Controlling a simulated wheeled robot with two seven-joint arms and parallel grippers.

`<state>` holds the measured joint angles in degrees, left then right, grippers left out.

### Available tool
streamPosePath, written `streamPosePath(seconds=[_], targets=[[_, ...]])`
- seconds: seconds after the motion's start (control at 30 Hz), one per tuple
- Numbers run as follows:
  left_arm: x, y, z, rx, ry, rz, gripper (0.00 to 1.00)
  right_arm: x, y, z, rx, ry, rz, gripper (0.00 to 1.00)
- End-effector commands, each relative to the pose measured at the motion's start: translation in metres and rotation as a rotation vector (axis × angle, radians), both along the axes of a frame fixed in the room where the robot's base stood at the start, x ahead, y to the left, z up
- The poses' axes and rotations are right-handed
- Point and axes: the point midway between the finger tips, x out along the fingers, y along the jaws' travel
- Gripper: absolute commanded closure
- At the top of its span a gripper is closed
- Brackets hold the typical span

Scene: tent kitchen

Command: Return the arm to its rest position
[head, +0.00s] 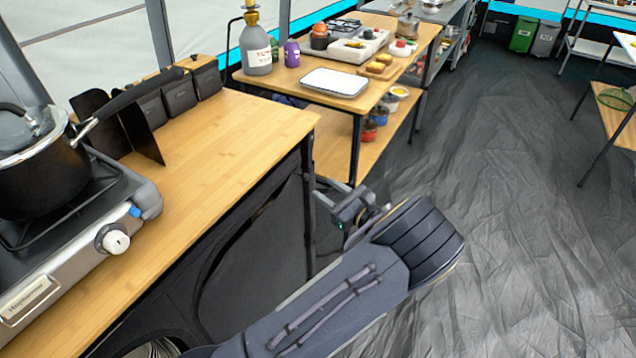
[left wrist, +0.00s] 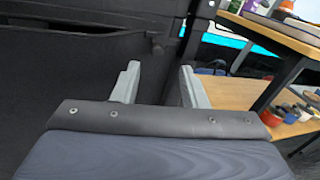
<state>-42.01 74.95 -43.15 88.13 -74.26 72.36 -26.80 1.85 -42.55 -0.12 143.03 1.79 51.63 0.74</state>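My left arm reaches in from the bottom of the head view. My left gripper (head: 340,198) is beside the front edge of the wooden counter, below its top, near the counter's far corner. In the left wrist view the two light grey fingers of my left gripper (left wrist: 158,85) stand apart with nothing between them. They point toward the dark side of the counter and a dark post. My right gripper is in neither view.
A stove (head: 75,235) with a lidded black pot (head: 40,170) stands on the wooden counter (head: 215,140). Beyond it, a wooden table (head: 290,82) holds a white tray (head: 334,83), a bottle (head: 256,50) and food. Open dark floor (head: 510,160) lies to the right.

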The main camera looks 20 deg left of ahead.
Motion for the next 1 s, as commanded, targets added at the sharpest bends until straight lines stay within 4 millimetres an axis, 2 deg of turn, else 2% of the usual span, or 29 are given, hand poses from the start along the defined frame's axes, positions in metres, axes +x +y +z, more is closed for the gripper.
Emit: streamPosePath(seconds=[0.2,0.57,0.67,0.77,0.83,0.9,1.0], targets=[[-0.003,-0.009,0.000,0.001,0.001,0.000,0.61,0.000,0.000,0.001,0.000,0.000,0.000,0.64],[-0.003,-0.009,0.000,0.001,0.001,0.001,0.61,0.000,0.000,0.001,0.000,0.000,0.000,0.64],[-0.007,-0.004,0.000,-0.025,-0.005,0.021,0.61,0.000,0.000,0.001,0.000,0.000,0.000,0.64],[-0.023,0.015,0.000,-0.129,-0.023,0.099,0.61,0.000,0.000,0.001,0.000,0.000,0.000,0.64],[-0.043,0.033,-0.002,-0.256,-0.049,0.191,0.61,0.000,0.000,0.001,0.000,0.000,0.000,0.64],[-0.069,0.050,-0.005,-0.412,-0.086,0.306,0.61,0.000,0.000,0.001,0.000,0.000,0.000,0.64],[-0.108,0.062,-0.009,-0.641,-0.153,0.468,0.61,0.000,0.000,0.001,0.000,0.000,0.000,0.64]])
